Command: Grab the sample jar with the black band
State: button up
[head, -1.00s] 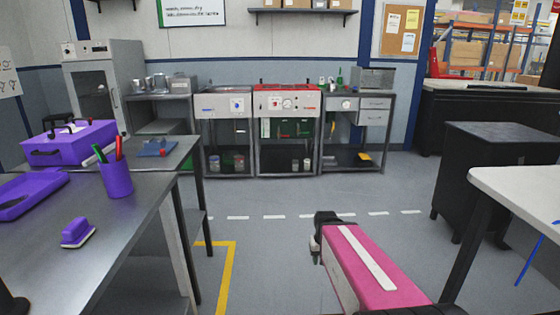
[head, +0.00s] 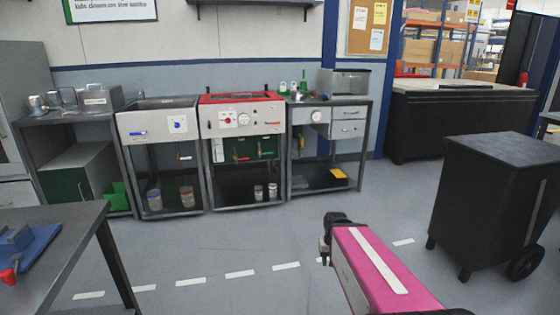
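Two small pale jars (head: 265,191) stand side by side on the lower shelf under the red-topped station; they look dark-marked, but are too small to tell a black band for sure. Two larger jars stand under the grey-topped station to their left: one with a bluish band (head: 154,198) and one with a reddish band (head: 187,196). My gripper (head: 325,252) is at the end of my pink arm, low in the middle, well short of the stations. Its fingers are mostly hidden, so open or shut cannot be told.
The red-topped station (head: 243,98) stands between the grey-topped station (head: 157,103) and a drawer bench (head: 348,114). A black wheeled cabinet (head: 490,195) stands at right. A metal table (head: 70,225) corner juts in at lower left. The floor between is clear.

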aim_at(259, 193)
jog(key=i+u, duration=0.15)
jog(key=i, duration=0.35)
jog(key=i+l+u, duration=0.15)
jog(key=i, duration=0.4)
jog(key=i+l+u, duration=0.15)
jog(key=i, duration=0.35)
jog(key=i+j+z, duration=0.1)
jog(key=i, duration=0.35)
jog(key=i+j, duration=0.4)
jog(key=i+j+z, duration=0.1)
jog(key=j, duration=0.35)
jog(key=i+j+z, duration=0.1)
jog(key=j, duration=0.35)
jog(key=i+j+z, duration=0.1)
jog(key=i+j, duration=0.15)
jog(key=j, duration=0.2)
jog(key=i+j+z, duration=0.1)
jog(key=j, duration=0.35)
jog(key=i+j+z, duration=0.1)
jog(key=j, duration=0.35)
jog(key=i+j, duration=0.1)
jog(key=j, duration=0.4)
jog(key=z, duration=0.05)
